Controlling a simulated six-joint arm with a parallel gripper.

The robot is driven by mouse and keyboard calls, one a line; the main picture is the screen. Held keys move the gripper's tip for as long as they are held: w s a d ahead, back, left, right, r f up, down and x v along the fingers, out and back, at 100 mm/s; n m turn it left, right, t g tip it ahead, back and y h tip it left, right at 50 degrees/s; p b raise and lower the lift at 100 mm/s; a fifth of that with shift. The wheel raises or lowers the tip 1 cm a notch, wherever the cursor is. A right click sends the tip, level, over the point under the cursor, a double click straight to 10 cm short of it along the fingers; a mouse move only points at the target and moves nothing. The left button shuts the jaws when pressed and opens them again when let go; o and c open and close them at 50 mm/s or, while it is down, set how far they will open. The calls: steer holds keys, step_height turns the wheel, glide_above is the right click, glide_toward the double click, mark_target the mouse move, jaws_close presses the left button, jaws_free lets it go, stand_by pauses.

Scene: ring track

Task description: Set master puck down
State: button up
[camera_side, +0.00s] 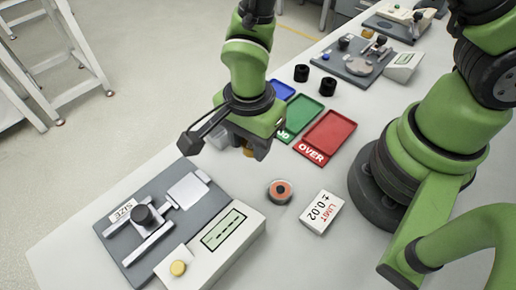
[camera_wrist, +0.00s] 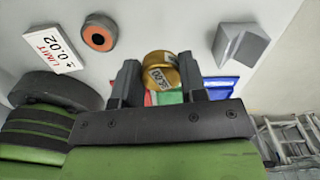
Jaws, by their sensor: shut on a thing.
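The master puck (camera_wrist: 160,72), gold with a pale number label, sits between the two fingers of my gripper (camera_wrist: 160,84) in the wrist view. The fingers are shut on it. In the side view my gripper (camera_side: 248,150) hangs over the table behind the limit sign, and only a small gold bit of the puck shows beneath it. I cannot tell how far the puck is above the table. The gauge (camera_side: 165,215) with its SIZE label, dark knob and pale plate stands at the front left, apart from my gripper.
A grey puck with an orange centre (camera_side: 280,191) lies beside the LIMIT ± 0.02 block (camera_side: 321,212). Behind my gripper are red OVER (camera_side: 330,133), green (camera_side: 303,112) and blue (camera_side: 282,90) trays. Two black pucks (camera_side: 328,86) stand beyond. A display box (camera_side: 212,245) adjoins the gauge.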

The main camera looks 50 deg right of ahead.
mark_target(251, 169)
steer(key=shift+f, duration=2.75)
steer(key=shift+f, duration=0.15)
steer(key=o, duration=1)
step_height(251, 169, up, 12)
steer(key=shift+r, duration=0.25)
